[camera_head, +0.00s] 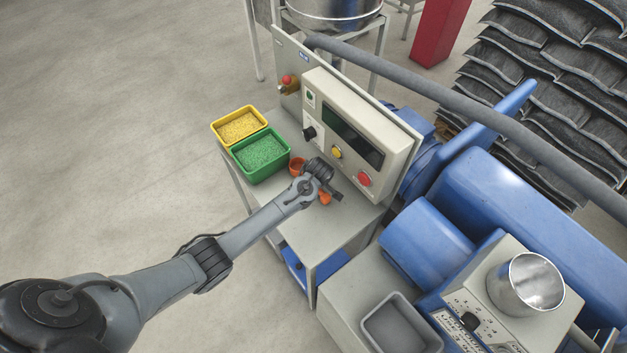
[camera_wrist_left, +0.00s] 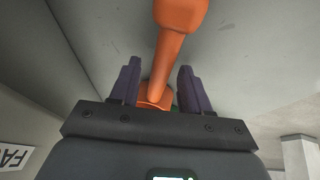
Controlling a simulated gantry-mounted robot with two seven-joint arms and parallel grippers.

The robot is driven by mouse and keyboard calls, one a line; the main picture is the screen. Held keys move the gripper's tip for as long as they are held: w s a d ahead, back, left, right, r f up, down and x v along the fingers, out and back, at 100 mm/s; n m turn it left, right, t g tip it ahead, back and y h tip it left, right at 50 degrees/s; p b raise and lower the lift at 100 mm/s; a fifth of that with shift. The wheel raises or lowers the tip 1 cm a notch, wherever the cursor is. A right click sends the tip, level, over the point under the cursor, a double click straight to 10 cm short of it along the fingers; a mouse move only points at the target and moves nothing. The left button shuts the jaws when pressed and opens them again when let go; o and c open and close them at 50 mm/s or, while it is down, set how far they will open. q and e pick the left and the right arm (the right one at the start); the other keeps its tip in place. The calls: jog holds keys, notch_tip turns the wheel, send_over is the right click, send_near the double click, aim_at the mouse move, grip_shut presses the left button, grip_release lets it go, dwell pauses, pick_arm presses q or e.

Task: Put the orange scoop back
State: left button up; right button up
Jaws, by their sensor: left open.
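The orange scoop (camera_wrist_left: 178,40) runs down the middle of the left wrist view, with its shaft between the two fingers of my left gripper (camera_wrist_left: 159,70). Gaps show on both sides of the shaft, so the fingers are open around it and do not grip it. In the head view my left gripper (camera_head: 328,187) is low over the grey table, in front of the control box. Orange shows on both sides of it: a cup-like part (camera_head: 296,166) at its left and a small piece below it. The gripper hides the middle. My right gripper is not in view.
A yellow bin (camera_head: 238,127) and a green bin (camera_head: 233,151) of pellets stand at the table's left. The control box (camera_head: 357,135) rises close behind the gripper. At the right are a blue machine (camera_head: 470,200), a metal cup (camera_head: 525,284) and a grey tray (camera_head: 400,325).

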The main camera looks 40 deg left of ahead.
pick_arm(q)
jog(key=v, duration=1.2)
jog(key=s+d+f+m+h, duration=0.1)
jog(key=s+d+f+m, duration=0.1)
jog(key=s+d+m, duration=0.35)
jog(key=s+d+f+m+h, duration=0.2)
jog(key=s+m, duration=0.1)
jog(key=s, duration=0.6)
jog(key=s+d+r+m, duration=0.1)
jog(key=s+r+m, duration=0.1)
jog(key=s+m, duration=0.2)
jog(key=s+d+r+m+h, duration=0.1)
jog(key=s+r+m, duration=0.2)
jog(key=s, duration=0.7)
jog(key=shift+m, duration=0.95)
notch_tip(320, 180, up, 7)
jog(key=p, duration=0.6)
jog(key=shift+f, duration=0.25)
